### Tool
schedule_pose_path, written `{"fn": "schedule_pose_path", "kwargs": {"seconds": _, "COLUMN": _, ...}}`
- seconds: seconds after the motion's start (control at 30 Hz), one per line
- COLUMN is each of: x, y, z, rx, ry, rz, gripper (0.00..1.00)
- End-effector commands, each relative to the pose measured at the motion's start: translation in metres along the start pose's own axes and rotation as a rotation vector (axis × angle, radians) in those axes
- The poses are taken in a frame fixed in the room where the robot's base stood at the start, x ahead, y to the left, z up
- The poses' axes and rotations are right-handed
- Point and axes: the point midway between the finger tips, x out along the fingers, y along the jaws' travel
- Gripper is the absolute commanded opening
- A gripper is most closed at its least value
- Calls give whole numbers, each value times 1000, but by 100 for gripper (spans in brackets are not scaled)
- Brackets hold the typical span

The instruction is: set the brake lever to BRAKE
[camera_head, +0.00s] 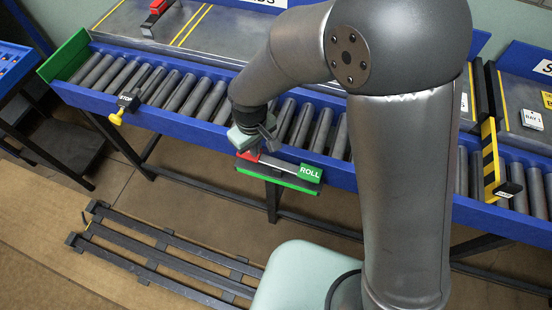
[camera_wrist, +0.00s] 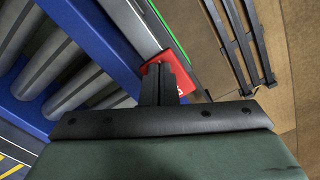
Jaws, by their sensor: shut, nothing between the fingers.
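A grey slotted panel (camera_head: 275,165) is fixed to the front of the blue conveyor frame. Its right end carries a green ROLL label (camera_head: 310,172), and its left end a red plate (camera_head: 249,157). My gripper (camera_head: 254,148) is at the red left end, with its fingers together and nothing visible between them. In the wrist view the dark fingers (camera_wrist: 160,82) overlap the red plate (camera_wrist: 178,72) and cover part of it. Whether they touch it I cannot tell. The lever handle is not clearly distinguishable, and the plate's lettering is mostly hidden.
A yellow-handled STOP lever (camera_head: 117,117) is on the conveyor frame at the left. Rollers (camera_head: 180,92) run behind the panel. A black-and-yellow striped barrier (camera_head: 491,160) stands at the right. A dark slatted rack (camera_head: 160,255) lies on the floor in front.

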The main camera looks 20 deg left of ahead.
Motion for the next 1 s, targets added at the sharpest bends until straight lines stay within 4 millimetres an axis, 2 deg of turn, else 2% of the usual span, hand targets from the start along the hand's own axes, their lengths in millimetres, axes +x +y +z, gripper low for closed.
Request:
{"fn": "schedule_pose_path", "kwargs": {"seconds": 0.6, "x": 10, "y": 0, "z": 0, "rx": 0, "ry": -1, "rz": 0, "gripper": 0}}
{"fn": "schedule_pose_path", "kwargs": {"seconds": 0.77, "x": 7, "y": 0, "z": 0, "rx": 0, "ry": -1, "rz": 0, "gripper": 0}}
{"fn": "schedule_pose_path", "kwargs": {"seconds": 1.0, "x": -11, "y": 0, "z": 0, "rx": 0, "ry": 1, "rz": 0, "gripper": 0}}
